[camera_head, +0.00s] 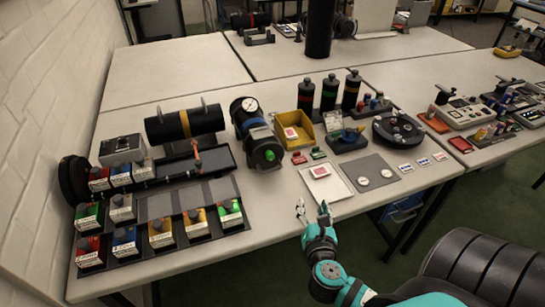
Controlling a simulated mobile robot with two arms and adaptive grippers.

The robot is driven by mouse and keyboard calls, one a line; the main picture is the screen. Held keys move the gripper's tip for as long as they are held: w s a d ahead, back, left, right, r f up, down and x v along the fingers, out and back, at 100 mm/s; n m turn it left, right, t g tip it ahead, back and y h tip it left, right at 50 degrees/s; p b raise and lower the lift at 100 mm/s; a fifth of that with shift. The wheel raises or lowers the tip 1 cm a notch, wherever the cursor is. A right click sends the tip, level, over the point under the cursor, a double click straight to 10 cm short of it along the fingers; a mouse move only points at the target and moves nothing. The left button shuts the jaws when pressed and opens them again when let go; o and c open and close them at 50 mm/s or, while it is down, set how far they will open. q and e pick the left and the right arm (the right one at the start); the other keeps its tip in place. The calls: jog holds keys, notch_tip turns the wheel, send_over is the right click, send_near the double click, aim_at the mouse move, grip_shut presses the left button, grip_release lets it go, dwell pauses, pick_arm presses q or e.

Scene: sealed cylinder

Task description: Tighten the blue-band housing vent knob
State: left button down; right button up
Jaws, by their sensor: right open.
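The blue-band housing (262,139) is a dark cylinder lying on the table at the middle, with a white round gauge (249,105) at its far end. My left gripper is not in view.
A black cylinder with an orange band (185,125) lies to the left. Several coloured boxes (160,232) stand at the front left. A yellow bin (298,129), upright dark bottles (329,92) and a white tray (326,182) are right of the housing. Bare table lies in front of it.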

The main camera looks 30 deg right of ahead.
jog(key=w+a+n+t+y, duration=0.2)
jog(key=w+n+t, duration=0.15)
jog(key=n, duration=0.85)
jog(key=n+y+p, duration=0.2)
jog(key=n, duration=0.2)
send_near(271, 158)
jog(key=shift+t, duration=0.45)
jog(key=x, duration=0.9)
jog(key=shift+d+f, duration=0.1)
jog(key=shift+f, duration=0.25)
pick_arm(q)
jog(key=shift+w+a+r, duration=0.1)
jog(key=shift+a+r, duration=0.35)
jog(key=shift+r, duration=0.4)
pick_arm(e)
jog(key=shift+s, duration=0.1)
grip_shut()
